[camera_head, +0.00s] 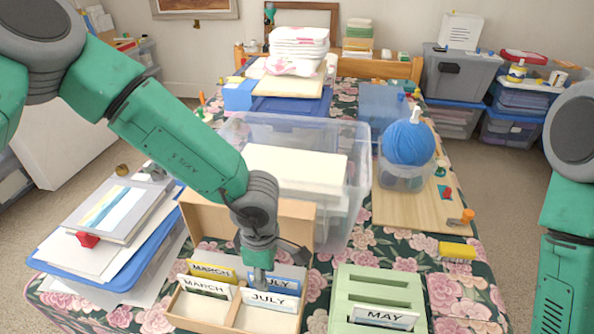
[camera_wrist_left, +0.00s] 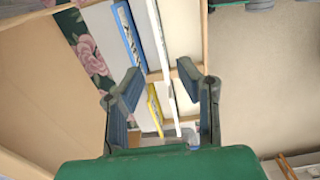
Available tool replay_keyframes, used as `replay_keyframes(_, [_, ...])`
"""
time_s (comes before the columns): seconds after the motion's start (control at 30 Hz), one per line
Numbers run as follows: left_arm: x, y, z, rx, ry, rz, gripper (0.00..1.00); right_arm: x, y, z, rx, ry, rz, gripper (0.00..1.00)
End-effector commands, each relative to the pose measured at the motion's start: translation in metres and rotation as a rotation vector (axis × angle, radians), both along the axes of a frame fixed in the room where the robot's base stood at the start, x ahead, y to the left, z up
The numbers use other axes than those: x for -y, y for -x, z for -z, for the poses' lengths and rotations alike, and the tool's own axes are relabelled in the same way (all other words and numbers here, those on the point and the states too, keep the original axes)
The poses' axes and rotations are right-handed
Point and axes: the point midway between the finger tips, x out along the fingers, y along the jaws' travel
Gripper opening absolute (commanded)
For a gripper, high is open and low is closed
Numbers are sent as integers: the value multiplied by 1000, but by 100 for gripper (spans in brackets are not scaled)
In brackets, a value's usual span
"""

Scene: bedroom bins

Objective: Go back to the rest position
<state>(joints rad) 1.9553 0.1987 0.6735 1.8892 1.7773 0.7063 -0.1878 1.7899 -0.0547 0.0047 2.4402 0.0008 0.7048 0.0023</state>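My left gripper (camera_head: 262,272) points down into the front of the wooden card box (camera_head: 215,313), close to the July cards. In the left wrist view its two fingers (camera_wrist_left: 159,75) are spread apart, with card edges between and beyond them; no card is clearly pinched. The box holds a yellow March card (camera_head: 212,271), a white March card (camera_head: 204,287), a blue July card (camera_head: 284,286) and a white July card (camera_head: 271,301). A white May card (camera_head: 384,318) stands in the green slotted holder (camera_head: 378,282). My right arm shows at the right edge; its gripper is out of frame.
A clear plastic bin (camera_head: 352,165) stands behind the card box. A tray of papers (camera_head: 60,258) lies at left. A yellow block (camera_head: 457,250) lies on the flowered cloth at right.

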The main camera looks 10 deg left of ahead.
Motion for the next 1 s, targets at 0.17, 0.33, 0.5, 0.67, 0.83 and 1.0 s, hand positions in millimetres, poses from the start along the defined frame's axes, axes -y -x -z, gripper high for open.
replay_keyframes(0.17, [-12, 8, 12, 12, -40, 66, 31, 0, 0, 0, -1, 0, 0, 40])
replay_keyframes(0.33, [-56, 34, 50, 62, -166, 337, 31, 0, 0, 0, -1, 0, 0, 40])
replay_keyframes(0.5, [-99, 71, 81, 94, -252, 707, 31, 0, 1, 0, -1, 0, 0, 40])
replay_keyframes(0.67, [-129, 118, 99, 91, -246, 1069, 31, 0, 1, 0, -1, 0, 0, 40])
replay_keyframes(0.83, [-148, 174, 103, 61, -158, 1384, 31, 0, 1, 0, -1, 0, 0, 40])
replay_keyframes(1.0, [-156, 209, 99, 40, -71, 1551, 31, 0, 1, 0, -1, 0, 0, 40])
